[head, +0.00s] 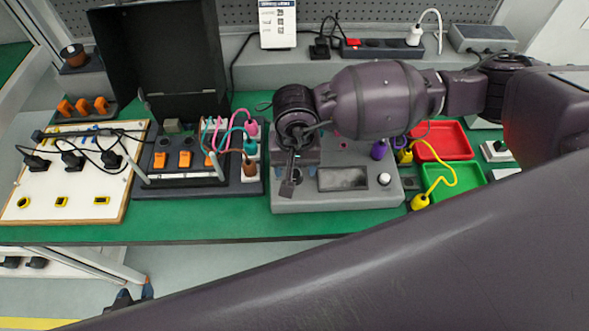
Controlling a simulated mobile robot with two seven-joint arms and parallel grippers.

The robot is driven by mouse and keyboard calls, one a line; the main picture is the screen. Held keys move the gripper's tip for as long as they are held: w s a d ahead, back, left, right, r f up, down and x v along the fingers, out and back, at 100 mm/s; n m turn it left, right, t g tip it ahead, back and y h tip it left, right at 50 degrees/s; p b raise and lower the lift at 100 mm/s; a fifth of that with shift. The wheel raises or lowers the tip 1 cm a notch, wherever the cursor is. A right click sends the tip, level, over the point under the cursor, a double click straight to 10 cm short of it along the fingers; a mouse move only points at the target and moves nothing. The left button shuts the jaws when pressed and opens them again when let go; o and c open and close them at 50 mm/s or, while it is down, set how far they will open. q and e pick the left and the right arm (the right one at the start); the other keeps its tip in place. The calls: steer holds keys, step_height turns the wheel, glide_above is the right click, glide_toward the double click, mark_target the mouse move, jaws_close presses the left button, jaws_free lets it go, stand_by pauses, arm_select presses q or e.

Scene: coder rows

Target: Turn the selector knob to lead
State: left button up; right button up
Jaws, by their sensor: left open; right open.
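A grey instrument box (340,200) with a dark display (343,179) stands on the green bench. A small round white knob or button (384,179) is right of the display. I cannot tell whether it is the selector, and no "lead" mark is readable. My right gripper (290,180) is over the box's left part, left of the display, pointing down. It is open, and it hides the panel there; contact cannot be told. My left gripper (135,295) seems to show only partly at the lower left, in front of the bench, open and away from the box.
A black case (165,60) with orange switches and coloured leads stands left of the box, beside a white board (60,205). A red tray (442,141) and a green tray (455,182) lie to the right with yellow leads. My arm covers much of the foreground.

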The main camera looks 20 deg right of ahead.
mark_target(295, 176)
steer(key=shift+f, duration=1.25)
steer(key=c, duration=0.9)
